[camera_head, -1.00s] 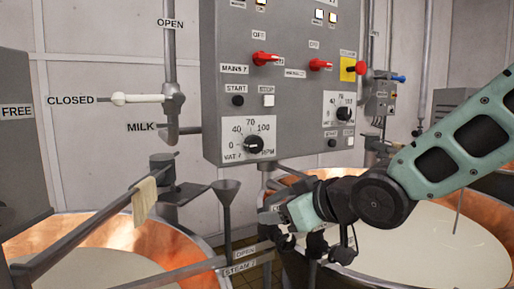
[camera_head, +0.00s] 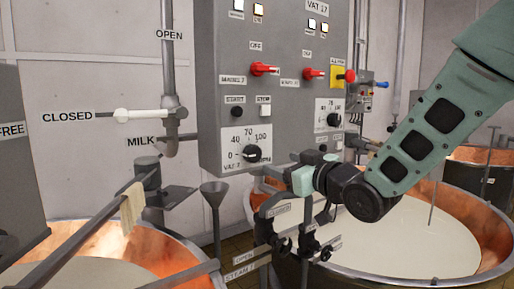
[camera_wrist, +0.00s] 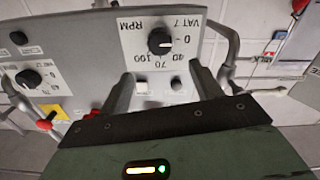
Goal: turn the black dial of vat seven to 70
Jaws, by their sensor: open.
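The black dial (camera_head: 251,154) of vat 7 sits on a white scale plate (camera_head: 236,139) at the lower left of the grey panel. The scale reads 0, 40, 70, 100 RPM. The dial's pale mark points toward 0. In the wrist view the dial (camera_wrist: 159,40) and plate appear upside down, with the mark toward 0 at the right. My gripper (camera_head: 270,178) is open, just below and right of the dial in the head view. In the wrist view its two grey fingers (camera_wrist: 162,76) point toward the plate, with the dial beyond their tips, apart from them.
Red switches (camera_head: 264,69) and a second dial (camera_head: 334,120) share the panel (camera_head: 208,100). START and STOP buttons sit above the vat 7 plate. Copper vats stand at the left (camera_head: 170,250) and right (camera_head: 490,235).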

